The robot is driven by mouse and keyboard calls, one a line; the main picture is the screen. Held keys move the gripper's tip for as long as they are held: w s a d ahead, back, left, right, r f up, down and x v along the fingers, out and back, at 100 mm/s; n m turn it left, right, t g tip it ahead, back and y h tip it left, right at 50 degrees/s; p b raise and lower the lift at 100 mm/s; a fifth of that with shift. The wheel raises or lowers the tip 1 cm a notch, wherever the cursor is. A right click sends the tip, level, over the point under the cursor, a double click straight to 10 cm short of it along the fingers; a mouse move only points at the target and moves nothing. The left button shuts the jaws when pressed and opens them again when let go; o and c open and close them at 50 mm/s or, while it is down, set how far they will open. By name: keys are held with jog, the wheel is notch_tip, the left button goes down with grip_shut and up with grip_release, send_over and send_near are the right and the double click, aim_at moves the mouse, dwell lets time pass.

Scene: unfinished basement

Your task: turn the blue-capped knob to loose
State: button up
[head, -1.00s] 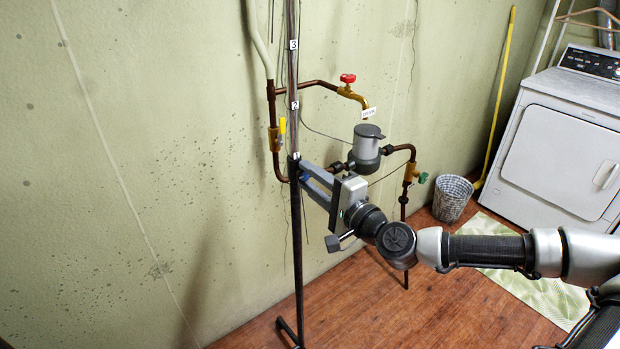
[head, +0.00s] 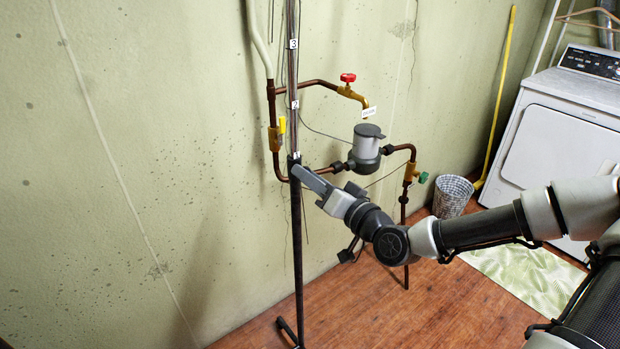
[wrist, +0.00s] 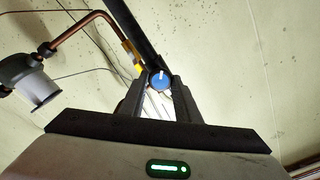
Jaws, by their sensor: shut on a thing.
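The blue-capped knob (wrist: 160,79) shows in the wrist view between my fingertips, with a white mark on its cap running roughly up the picture. My gripper (wrist: 159,88) is shut on the knob, one finger on each side. The knob sits at the dark upright pole (wrist: 132,32). In the head view my gripper (head: 298,171) reaches the pole (head: 293,120) just below the label 1, and the knob is hidden there. No loose or tight marking for the knob is readable.
A wire basket (head: 452,196) and white dryer (head: 565,150) are farther right. Floor left of the pole is clear.

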jog(key=shift+n+b, duration=1)
jog(key=shift+n, duration=2.9)
jog(key=o, duration=1)
jog(key=shift+o, duration=0.2)
